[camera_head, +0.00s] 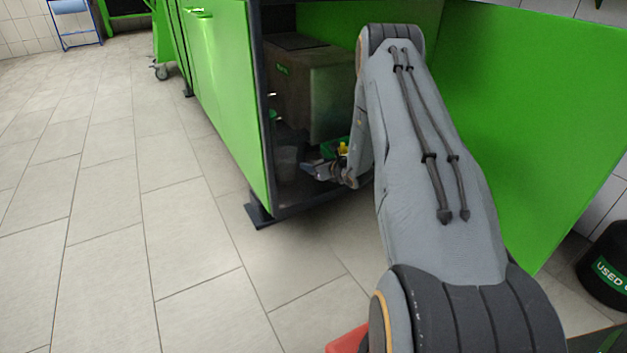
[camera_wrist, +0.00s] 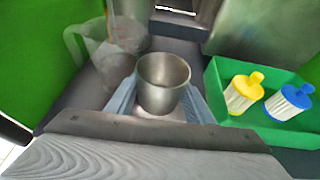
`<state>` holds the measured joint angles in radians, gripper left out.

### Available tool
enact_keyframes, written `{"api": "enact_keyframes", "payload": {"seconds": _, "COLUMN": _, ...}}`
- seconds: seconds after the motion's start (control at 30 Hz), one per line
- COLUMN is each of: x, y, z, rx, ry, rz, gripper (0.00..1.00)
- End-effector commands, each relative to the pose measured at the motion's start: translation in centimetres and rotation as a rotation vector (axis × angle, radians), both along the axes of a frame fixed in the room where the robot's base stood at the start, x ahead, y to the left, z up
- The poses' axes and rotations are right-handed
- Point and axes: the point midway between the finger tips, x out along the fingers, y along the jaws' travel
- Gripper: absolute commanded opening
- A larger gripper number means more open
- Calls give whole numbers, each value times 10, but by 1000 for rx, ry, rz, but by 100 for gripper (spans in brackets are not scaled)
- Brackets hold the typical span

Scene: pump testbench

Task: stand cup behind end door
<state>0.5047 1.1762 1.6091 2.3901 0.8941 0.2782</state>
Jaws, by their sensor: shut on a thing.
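A metal cup (camera_wrist: 163,82) stands upright between the two fingers of my gripper (camera_wrist: 160,98) in the wrist view. The gripper is shut on it, one finger on each side. The cup is at the dark floor of the green cabinet; whether it touches the floor I cannot tell. The end door (camera_head: 535,110) is swung open on the right in the head view. My gripper (camera_head: 315,172) reaches in low through the opening there, and the cup is hard to make out.
A clear jug (camera_wrist: 108,58) stands close left of the cup. A green tray (camera_wrist: 222,92) with a yellow filter (camera_wrist: 242,94) and a blue filter (camera_wrist: 288,102) is close on the right. A large grey box (camera_head: 318,90) stands inside the cabinet.

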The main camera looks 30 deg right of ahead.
Motion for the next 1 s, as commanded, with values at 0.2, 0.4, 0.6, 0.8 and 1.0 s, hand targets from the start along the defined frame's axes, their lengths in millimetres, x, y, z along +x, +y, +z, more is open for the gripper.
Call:
{"api": "enact_keyframes", "payload": {"seconds": 0.2, "x": 0, "y": 0, "z": -14, "rx": 0, "ry": 0, "rz": 0, "gripper": 23}}
{"api": "enact_keyframes", "payload": {"seconds": 0.4, "x": 0, "y": 0, "z": -45, "rx": 2, "ry": 1, "rz": -1, "gripper": 23}}
{"api": "enact_keyframes", "payload": {"seconds": 0.6, "x": 0, "y": 0, "z": -51, "rx": 0, "ry": -1, "rz": -1, "gripper": 23}}
{"api": "enact_keyframes", "payload": {"seconds": 0.8, "x": 0, "y": 0, "z": -52, "rx": 0, "ry": -1, "rz": 0, "gripper": 23}}
{"api": "enact_keyframes", "payload": {"seconds": 1.0, "x": 0, "y": 0, "z": -53, "rx": 0, "ry": 0, "rz": 0, "gripper": 66}}
